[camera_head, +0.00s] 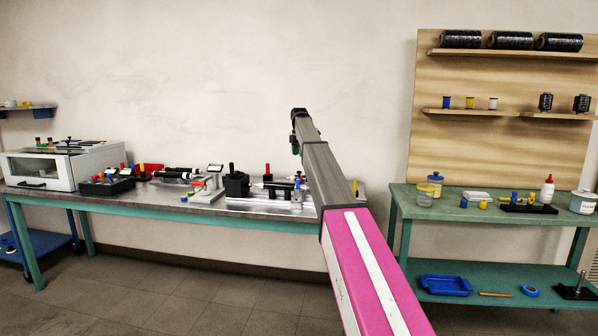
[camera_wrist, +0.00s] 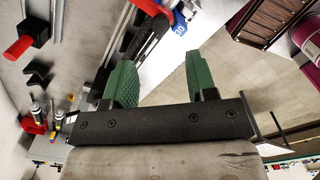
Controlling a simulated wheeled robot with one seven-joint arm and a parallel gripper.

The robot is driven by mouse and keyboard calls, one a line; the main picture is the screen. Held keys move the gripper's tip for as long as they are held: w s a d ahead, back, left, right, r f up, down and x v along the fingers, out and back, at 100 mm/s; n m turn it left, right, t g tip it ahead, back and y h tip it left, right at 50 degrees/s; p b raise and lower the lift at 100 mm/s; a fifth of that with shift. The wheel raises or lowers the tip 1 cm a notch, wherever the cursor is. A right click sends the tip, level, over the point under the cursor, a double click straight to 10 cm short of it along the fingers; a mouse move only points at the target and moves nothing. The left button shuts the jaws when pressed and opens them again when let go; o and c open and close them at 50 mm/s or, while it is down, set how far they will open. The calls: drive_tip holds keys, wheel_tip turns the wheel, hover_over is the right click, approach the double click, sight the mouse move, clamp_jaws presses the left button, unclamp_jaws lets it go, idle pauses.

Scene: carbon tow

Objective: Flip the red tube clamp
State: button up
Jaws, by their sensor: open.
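In the wrist view, a red handle (camera_wrist: 18,49) sticks out from a black block at the upper left; it looks like the red tube clamp, but I cannot be sure. In the head view, small red upright parts, one red handle (camera_head: 267,169) among them, stand on the metal bench; I cannot tell which is the clamp. My gripper (camera_wrist: 157,68) is open, its two green fingers apart with nothing held between them. It is to the right of the red handle and apart from it. In the head view my arm hides part of the bench's right end.
The long metal bench (camera_head: 150,198) carries a white box oven (camera_head: 55,168), a black tray and several fixtures. In the wrist view, a dark rail (camera_wrist: 150,35) lies just beyond the fingers. A green table (camera_head: 465,212) stands at right, with floor between.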

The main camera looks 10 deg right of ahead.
wheel_tip(320, 180, down, 9)
drive_tip(key=shift+r, duration=0.1)
idle(0.3)
